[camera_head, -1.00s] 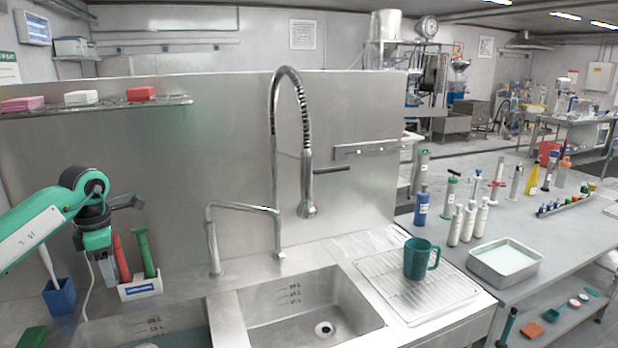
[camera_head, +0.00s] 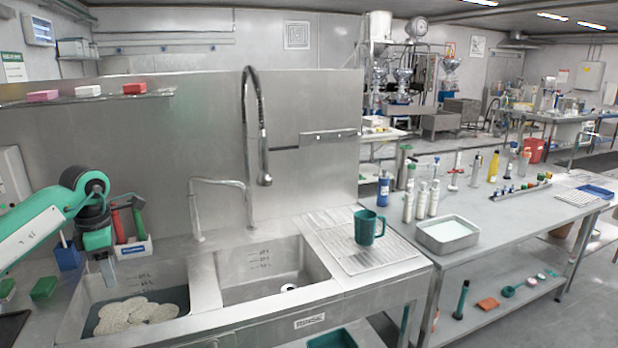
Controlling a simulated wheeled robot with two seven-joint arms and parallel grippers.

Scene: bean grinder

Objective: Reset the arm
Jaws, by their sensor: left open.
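My left arm comes in from the left, green and white with a dark wrist. My left gripper (camera_head: 108,270) points down over the left sink basin, its jaws open, with nothing seen between them. A teal mug (camera_head: 369,227) stands upright on the ribbed drainboard (camera_head: 392,256), well to the right of the gripper. My right gripper is not in view.
A tall faucet (camera_head: 262,130) and a bent spout (camera_head: 196,212) rise behind the sinks. A white caddy (camera_head: 134,249) with red and green handled tools stands close behind my left gripper. A metal tray (camera_head: 447,236) and several bottles stand on the right table.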

